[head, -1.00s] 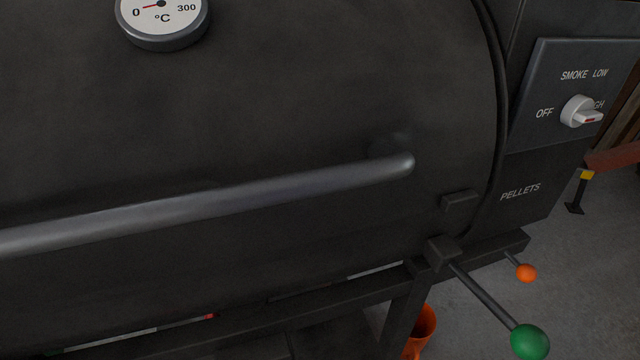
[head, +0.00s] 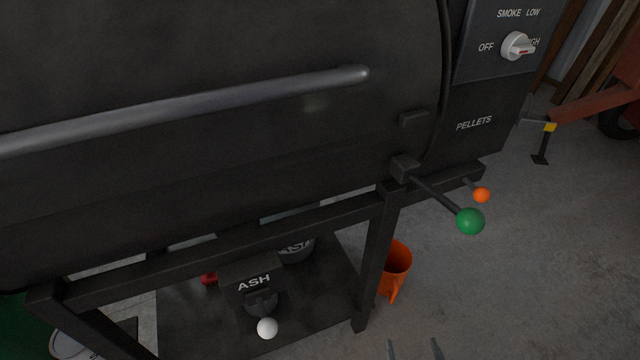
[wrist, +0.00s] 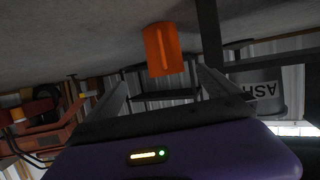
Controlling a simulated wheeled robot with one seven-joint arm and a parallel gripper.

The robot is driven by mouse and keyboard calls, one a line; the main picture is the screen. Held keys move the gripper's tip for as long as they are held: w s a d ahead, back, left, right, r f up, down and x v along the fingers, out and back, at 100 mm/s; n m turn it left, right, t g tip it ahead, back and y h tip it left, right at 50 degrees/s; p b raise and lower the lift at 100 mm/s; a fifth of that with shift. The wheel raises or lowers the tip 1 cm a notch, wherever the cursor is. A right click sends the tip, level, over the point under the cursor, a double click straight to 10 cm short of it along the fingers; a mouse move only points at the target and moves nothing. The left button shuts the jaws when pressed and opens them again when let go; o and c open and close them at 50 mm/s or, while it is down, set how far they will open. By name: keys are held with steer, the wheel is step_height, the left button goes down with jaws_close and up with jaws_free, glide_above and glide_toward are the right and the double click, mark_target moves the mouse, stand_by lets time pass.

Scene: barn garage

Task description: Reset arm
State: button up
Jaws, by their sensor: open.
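My gripper (head: 414,349) shows only as two fingertips at the bottom edge of the head view, spread apart over the concrete floor. In the wrist view my gripper (wrist: 162,80) is open, with nothing held between its fingers. An orange pitcher (head: 397,258) stands on the floor beyond the fingertips, beside the grill's leg. It also shows in the wrist view (wrist: 164,48), upside down past the fingers and apart from them. The rest of my arm is out of the head view.
A black grill (head: 220,110) fills the left and middle, with a long handle bar (head: 190,106). A green-knobbed lever (head: 470,221) and an orange-knobbed lever (head: 482,195) stick out at right. An ASH box (head: 253,283) sits below. Floor at lower right is clear.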

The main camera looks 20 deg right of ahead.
steer(key=s+a+r+n+t+y, duration=0.15)
steer(key=s+a+r, duration=0.4)
steer(key=r, duration=0.65)
steer(key=s+a+r+n+y, duration=0.15)
steer(key=s+a+r, duration=0.4)
steer(key=r, duration=0.75)
steer(key=s+a+r+n+y, duration=0.15)
steer(key=s+a+r, duration=0.25)
steer(key=s+r, duration=0.55)
step_height(320, 180, up, 38)
steer(key=w+p, duration=0.2)
steer(key=p, duration=3.4)
